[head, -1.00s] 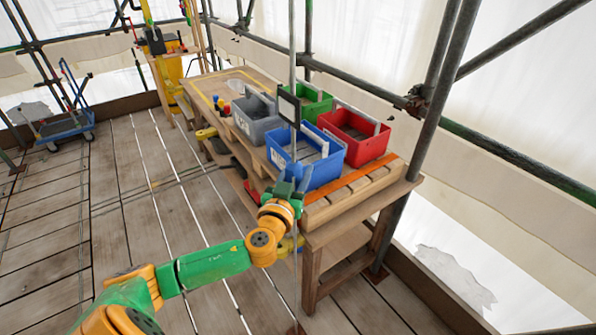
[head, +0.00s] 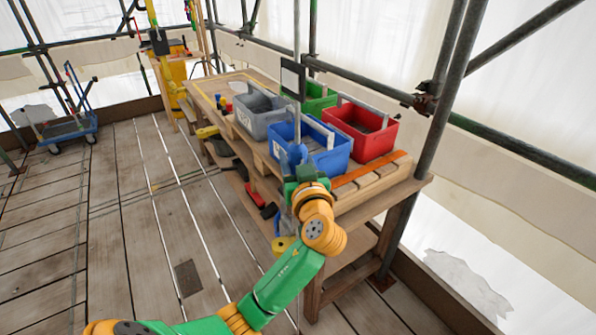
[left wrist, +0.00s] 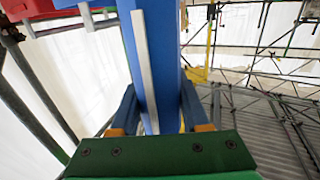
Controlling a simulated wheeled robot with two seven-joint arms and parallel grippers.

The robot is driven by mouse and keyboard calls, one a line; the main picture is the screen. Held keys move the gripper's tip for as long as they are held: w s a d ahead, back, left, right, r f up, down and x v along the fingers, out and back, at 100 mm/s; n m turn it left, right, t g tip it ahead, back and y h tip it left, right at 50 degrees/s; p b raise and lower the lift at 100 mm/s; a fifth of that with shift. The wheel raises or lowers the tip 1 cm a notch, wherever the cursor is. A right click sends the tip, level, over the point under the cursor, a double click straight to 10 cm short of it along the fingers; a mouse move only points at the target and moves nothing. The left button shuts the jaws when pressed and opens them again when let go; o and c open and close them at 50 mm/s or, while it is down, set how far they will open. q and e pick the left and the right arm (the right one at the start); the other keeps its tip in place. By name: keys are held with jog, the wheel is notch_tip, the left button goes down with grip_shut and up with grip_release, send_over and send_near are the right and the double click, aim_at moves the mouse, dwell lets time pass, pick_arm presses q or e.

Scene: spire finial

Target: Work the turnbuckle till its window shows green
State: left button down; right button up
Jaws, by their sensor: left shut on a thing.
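A thin grey upright rod (head: 297,30) comes down in front of the bench in the head view. A dark-framed plate (head: 292,80) sits on or in front of it. My left gripper (head: 297,165) is shut around a blue upright body on this line, which I take as the turnbuckle. In the left wrist view the blue turnbuckle body (left wrist: 168,60) stands between the fingers of my left gripper (left wrist: 160,115), with a pale strip (left wrist: 145,60) down its side. No green shows on the body, and I cannot tell whether the strip is the window. My right gripper is out of view.
Behind the gripper stands a wooden bench (head: 370,205) with blue (head: 330,158), grey (head: 258,122), red (head: 372,145) and green (head: 318,105) crates. A scaffold pole (head: 447,95) rises at the right. The plank floor (head: 110,225) at the left is clear, with a blue trolley (head: 68,130) farther back.

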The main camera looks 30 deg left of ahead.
pick_arm(q)
jog(key=n+g+y+b, duration=0.1)
jog(key=g+b, duration=0.1)
jog(key=n+g+y+b, duration=0.1)
jog(key=n+g+b, duration=0.1)
jog(key=s+n+g+y+b, duration=0.1)
jog(key=n+g+y+b, duration=0.1)
jog(key=g+b, duration=0.1)
jog(key=shift+a+f, duration=0.2)
jog(key=shift+a, duration=0.1)
jog(key=shift+s+r+n+g+y+b, duration=0.2)
jog(key=shift+n+g+b, duration=0.4)
jog(key=shift+g, duration=0.3)
jog(key=shift+s+r+n+g+y+b, duration=0.1)
jog(key=shift+s+n+g+y+b, duration=0.1)
jog(key=shift+n+g+b, duration=0.45)
jog(key=shift+n+g, duration=0.25)
jog(key=shift+g, duration=0.2)
jog(key=shift+c, duration=1.9)
grip_release()
jog(key=d+b, duration=0.1)
jog(key=d, duration=0.6)
jog(key=shift+s+b, duration=0.2)
jog(key=shift+b, duration=0.15)
